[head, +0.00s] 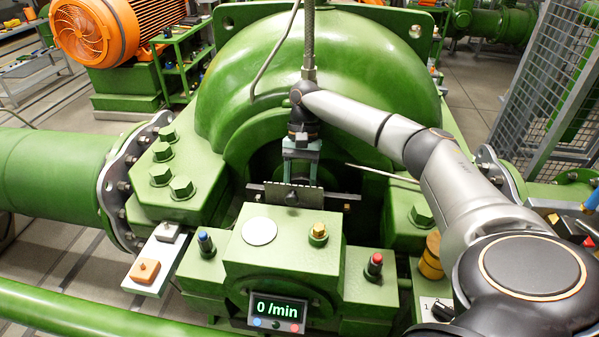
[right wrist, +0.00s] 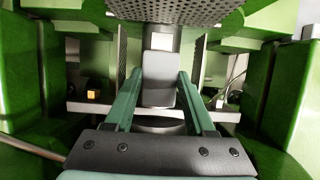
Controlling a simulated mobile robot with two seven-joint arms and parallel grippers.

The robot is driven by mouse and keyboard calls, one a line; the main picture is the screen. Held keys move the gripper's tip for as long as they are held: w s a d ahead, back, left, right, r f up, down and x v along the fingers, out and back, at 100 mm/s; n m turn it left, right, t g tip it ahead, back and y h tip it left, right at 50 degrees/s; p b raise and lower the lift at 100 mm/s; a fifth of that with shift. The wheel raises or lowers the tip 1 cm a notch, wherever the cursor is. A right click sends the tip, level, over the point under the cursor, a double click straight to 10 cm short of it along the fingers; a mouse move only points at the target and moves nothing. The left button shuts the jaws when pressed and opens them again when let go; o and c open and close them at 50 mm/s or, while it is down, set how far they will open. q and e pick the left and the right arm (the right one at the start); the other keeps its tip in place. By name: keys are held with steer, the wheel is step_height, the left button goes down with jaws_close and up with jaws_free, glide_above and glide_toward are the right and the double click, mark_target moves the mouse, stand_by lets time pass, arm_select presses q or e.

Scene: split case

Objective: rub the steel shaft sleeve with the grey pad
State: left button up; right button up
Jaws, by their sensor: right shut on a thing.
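My right gripper (head: 301,172) reaches down in front of the dark opening of the green pump casing. The guard's slotted edge (head: 270,189) shows below the gripper in the head view. I cannot make out the steel shaft sleeve; the opening is dark and partly covered. My left gripper is not in view.
A display (head: 277,311) reads 0 /min.

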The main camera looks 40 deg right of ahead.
steer(key=shift+f, duration=0.6)
stand_by(0.3)
steer(key=shift+s+a, duration=0.4)
steer(key=shift+a, duration=0.1)
steer(key=shift+w+d, duration=0.6)
steer(key=shift+d, duration=0.35)
steer(key=shift+a, duration=0.1)
